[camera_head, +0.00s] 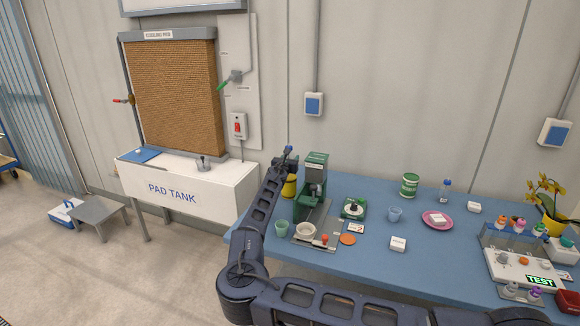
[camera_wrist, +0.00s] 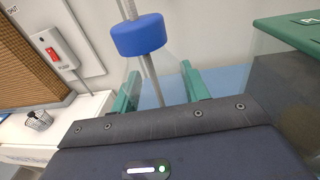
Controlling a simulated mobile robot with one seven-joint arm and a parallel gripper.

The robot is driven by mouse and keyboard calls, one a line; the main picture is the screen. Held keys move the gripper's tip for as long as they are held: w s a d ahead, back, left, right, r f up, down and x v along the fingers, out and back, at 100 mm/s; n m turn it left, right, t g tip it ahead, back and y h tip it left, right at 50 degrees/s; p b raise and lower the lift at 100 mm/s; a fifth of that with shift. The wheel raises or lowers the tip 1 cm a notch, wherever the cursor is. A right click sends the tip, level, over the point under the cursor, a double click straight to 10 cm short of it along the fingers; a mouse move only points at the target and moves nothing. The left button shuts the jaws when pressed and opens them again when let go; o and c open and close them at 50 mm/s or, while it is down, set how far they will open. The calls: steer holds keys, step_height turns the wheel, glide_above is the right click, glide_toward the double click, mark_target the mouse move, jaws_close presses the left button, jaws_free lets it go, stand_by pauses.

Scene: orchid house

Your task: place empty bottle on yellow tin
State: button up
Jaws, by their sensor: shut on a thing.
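In the wrist view, my gripper (camera_wrist: 160,84) has its green fingers on either side of a clear, see-through bottle with a blue cap (camera_wrist: 138,36). The gripper is shut on this empty bottle. In the head view, my gripper (camera_head: 288,155) is at the left end of the blue table, by the yellow tin (camera_head: 290,188). My arm hides part of the tin, and the held bottle cannot be made out there. I cannot tell whether the bottle touches the tin.
A green machine (camera_head: 314,180) stands close right of the tin. A green cup (camera_head: 282,228) and a white bowl (camera_head: 305,231) are in front. The pad tank (camera_head: 190,185) is left.

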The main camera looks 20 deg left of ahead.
steer(key=shift+f, duration=1.65)
steer(key=shift+f, duration=0.15)
steer(key=o, duration=1)
steer(key=shift+c, duration=0.2)
steer(key=shift+r, duration=0.2)
steer(key=s+d, duration=0.1)
steer(key=s, duration=1.1)
steer(key=shift+r, duration=0.2)
